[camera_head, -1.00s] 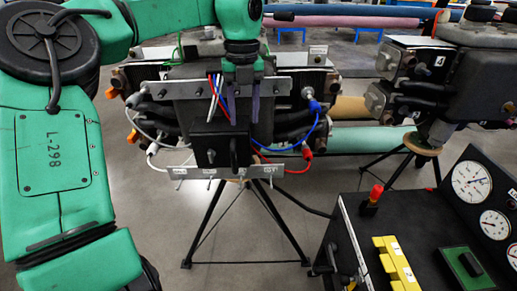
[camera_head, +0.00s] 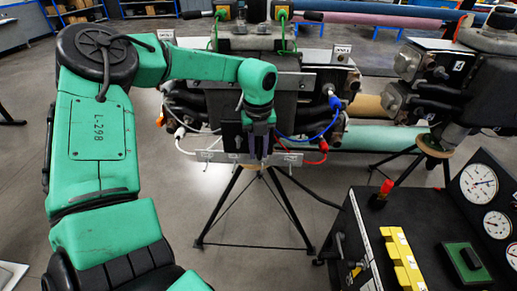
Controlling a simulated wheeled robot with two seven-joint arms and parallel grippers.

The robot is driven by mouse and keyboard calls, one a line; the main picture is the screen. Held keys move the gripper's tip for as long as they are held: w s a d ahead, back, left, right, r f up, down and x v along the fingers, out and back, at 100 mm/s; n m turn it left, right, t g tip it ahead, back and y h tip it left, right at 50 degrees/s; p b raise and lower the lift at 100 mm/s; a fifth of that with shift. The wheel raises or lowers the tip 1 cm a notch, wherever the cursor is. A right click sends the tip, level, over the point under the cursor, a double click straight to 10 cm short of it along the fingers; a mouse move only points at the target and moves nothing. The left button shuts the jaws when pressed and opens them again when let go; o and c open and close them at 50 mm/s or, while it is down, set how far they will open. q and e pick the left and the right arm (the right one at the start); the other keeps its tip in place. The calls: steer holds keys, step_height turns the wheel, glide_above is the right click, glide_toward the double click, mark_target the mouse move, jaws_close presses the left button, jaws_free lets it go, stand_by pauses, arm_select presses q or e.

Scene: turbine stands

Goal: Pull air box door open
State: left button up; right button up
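The turbine stand (camera_head: 296,82) stands in the middle on thin black legs, with metal plates, dark hoses and blue, red and white cables. A small black box (camera_head: 231,137), which looks like the air box, sits low on its front. My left gripper (camera_head: 258,152) points down at the right part of this box, in front of the stand. Its fingers look close together, but they are dark and small, so I cannot tell whether they are around the handle. The gripper hides the door's right side and handle. The door looks shut. My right gripper is not in view.
A black console (camera_head: 345,222) with gauges (camera_head: 479,183), a yellow block (camera_head: 403,262) and a red knob (camera_head: 387,187) stands at the lower right. Another turbine unit (camera_head: 480,85) is at the right. Blue and red cables hang close to the gripper. Floor at the lower middle is clear.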

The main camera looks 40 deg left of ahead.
arm_select(q)
steer(key=shift+w+d, duration=0.1)
jaws_close()
steer(key=shift+w, duration=0.1)
stand_by(1.0)
